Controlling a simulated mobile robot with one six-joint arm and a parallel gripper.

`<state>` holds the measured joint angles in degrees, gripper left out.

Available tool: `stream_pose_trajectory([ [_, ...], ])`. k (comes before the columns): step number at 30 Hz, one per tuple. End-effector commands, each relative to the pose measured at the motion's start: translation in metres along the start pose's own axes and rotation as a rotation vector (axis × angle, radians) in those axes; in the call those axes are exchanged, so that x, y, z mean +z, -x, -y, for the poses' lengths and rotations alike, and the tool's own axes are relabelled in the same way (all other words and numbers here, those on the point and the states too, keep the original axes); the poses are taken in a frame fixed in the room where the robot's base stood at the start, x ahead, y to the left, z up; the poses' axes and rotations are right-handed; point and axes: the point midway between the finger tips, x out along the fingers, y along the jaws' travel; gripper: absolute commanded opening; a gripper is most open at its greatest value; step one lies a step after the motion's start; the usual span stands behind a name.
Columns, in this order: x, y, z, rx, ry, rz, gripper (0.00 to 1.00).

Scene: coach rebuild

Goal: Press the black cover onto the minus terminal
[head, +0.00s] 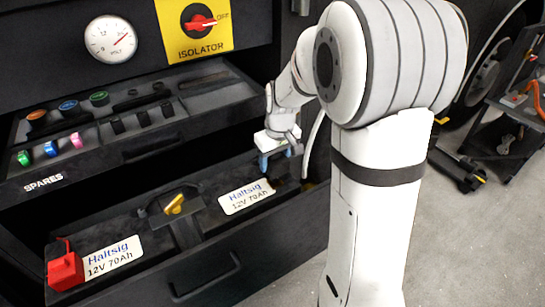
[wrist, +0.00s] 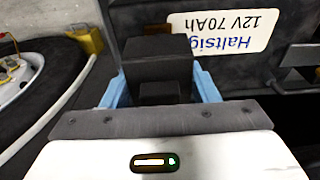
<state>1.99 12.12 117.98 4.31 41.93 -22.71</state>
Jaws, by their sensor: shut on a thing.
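My gripper (head: 280,158) is over the right end of the right battery (head: 247,196) in the open lower drawer. In the wrist view its blue fingers stand on either side of the black cover (wrist: 160,62), a blocky stepped piece, and are shut on it. The battery's label (wrist: 222,28) shows upside down just beyond the cover. A small brown patch (wrist: 183,48) shows behind the cover. The minus terminal cannot be made out; the cover and gripper hide that spot. I cannot tell whether the cover touches the terminal or battery.
A red cover (head: 65,270) sits at the left battery's near left corner. A yellow-handled part (head: 174,204) stands between the two labels. The spares tray (head: 120,165) juts out above the drawer. A yellow block (wrist: 85,38) shows left in the wrist view.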

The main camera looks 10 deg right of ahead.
Motion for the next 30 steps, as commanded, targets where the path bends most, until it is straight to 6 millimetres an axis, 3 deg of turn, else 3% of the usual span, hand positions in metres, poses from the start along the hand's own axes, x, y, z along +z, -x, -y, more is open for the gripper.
stream_pose_trajectory([
  [15,0.006,-0.041,0.001,0.0,0.001,0.0,0.32],
  [30,0.006,-0.043,0.001,0.0,0.002,-0.001,0.32],
])
